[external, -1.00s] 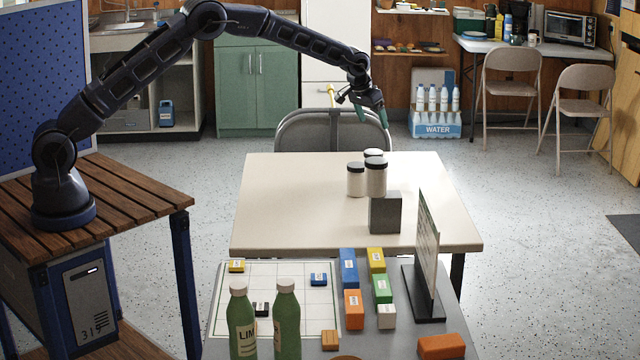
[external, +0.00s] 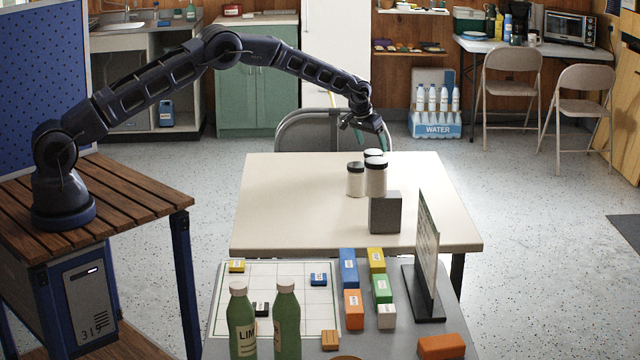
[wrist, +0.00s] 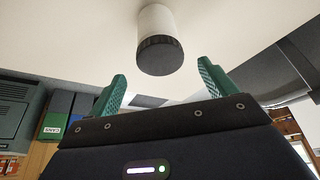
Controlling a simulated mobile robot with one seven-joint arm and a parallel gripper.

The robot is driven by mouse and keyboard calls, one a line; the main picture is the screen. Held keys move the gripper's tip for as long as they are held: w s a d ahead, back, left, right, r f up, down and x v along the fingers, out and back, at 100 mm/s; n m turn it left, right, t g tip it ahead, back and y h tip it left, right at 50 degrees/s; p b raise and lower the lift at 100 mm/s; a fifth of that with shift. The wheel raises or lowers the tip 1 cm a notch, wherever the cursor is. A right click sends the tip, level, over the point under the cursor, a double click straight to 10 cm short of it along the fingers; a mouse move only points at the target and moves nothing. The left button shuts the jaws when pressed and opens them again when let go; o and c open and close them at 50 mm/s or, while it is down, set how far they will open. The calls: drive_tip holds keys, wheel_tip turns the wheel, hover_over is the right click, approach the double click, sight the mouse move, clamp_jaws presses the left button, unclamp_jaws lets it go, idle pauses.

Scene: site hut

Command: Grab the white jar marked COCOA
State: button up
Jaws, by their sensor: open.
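My gripper (external: 368,138) is open and empty, above and behind the jars in the external view. In the wrist view, one white jar (wrist: 156,20) with its dark lid lies beyond the gap between my green fingers (wrist: 162,74), apart from them. Which jar this is, I cannot tell.
A dark grey block (external: 385,214) stands just in front of the jars. The cream table (external: 290,200) is clear to their left. A grey chair (external: 310,130) stands behind the table. An upright board (external: 427,245) stands on the nearer grey table among colored blocks and green bottles.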

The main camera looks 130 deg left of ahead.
sight(374, 152)
drive_tip(key=x, duration=0.5)
drive_tip(key=shift+d, duration=0.25)
drive_tip(key=shift+c, duration=0.4)
drive_tip(key=c, duration=1.5)
drive_tip(key=shift+c, duration=0.2)
